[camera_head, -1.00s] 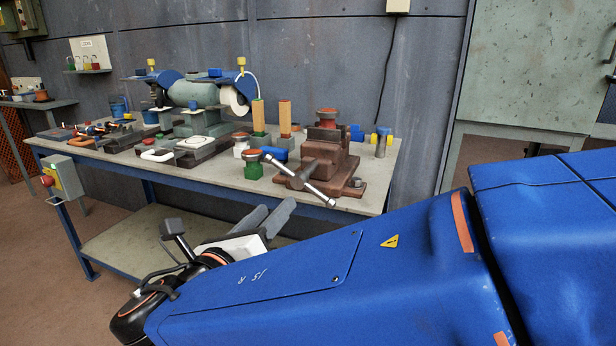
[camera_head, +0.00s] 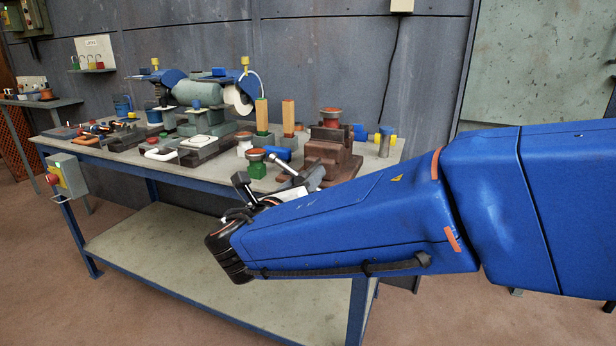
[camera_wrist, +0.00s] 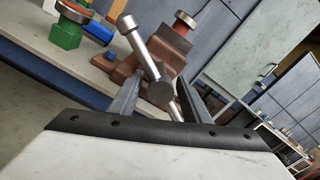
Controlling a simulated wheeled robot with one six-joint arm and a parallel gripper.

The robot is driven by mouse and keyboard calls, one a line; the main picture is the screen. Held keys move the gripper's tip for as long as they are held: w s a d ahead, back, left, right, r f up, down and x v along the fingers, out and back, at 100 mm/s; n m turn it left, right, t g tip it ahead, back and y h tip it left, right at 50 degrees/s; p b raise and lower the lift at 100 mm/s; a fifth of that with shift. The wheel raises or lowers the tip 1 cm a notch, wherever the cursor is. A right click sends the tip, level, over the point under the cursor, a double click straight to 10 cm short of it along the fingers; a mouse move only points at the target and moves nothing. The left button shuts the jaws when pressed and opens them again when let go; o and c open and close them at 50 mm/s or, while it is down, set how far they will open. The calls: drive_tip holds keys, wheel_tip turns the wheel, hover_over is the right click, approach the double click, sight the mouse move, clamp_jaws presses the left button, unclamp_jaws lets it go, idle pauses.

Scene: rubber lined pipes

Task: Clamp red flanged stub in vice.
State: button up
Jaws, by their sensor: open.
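The red flanged stub (camera_head: 331,113) stands upright at the jaws of the brown-red vice (camera_head: 328,160), flange on top. It also shows in the wrist view (camera_wrist: 186,19). I cannot tell how tightly the jaws hold it. The vice's steel bar handle (camera_wrist: 140,45) slants across the wrist view, with the round screw end (camera_wrist: 160,93) near its lower part. My gripper (camera_wrist: 158,85) is open, its two dark fingers to either side of the handle and screw end. Contact is not clear. In the head view my arm hides part of the vice front and handle.
A green block (camera_head: 257,170) with an orange-red flanged top stands left of the vice, beside a white flanged piece (camera_head: 244,142). Two wooden posts (camera_head: 288,117) and a bench grinder (camera_head: 200,93) stand behind. A grey cylinder (camera_head: 385,141) stands to the right. The bench's front edge lies below.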

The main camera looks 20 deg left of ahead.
drive_tip(key=shift+w+d, duration=0.1)
drive_tip(key=shift+w, duration=0.8)
clamp_jaws()
drive_tip(key=shift+m, duration=0.3)
drive_tip(key=shift+a+m, duration=0.2)
drive_tip(key=shift+m, duration=11.4)
